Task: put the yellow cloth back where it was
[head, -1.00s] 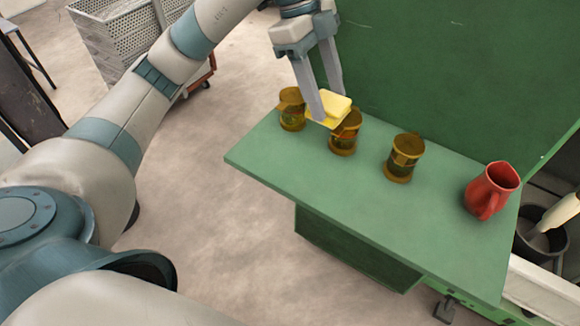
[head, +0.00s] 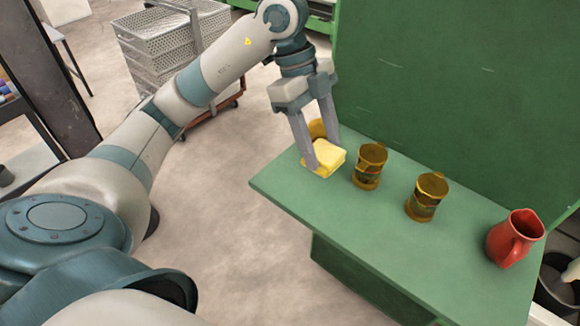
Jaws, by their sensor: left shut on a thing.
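The yellow cloth (head: 328,157) is a small folded pad near the left end of the green table (head: 290,188). My left gripper (head: 319,160) comes down from above with its fingers shut on the cloth. The cloth is in front of the leftmost amber jar (head: 317,128) and hides most of it. I cannot tell whether the cloth touches the table or hangs just above it. My right gripper is not in view.
Two more amber jars stand to the right, one in the middle (head: 369,167) and one farther right (head: 426,197). A red pitcher (head: 513,240) stands near the right end. A green panel (head: 450,90) rises behind the table. The table's front-left strip is clear.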

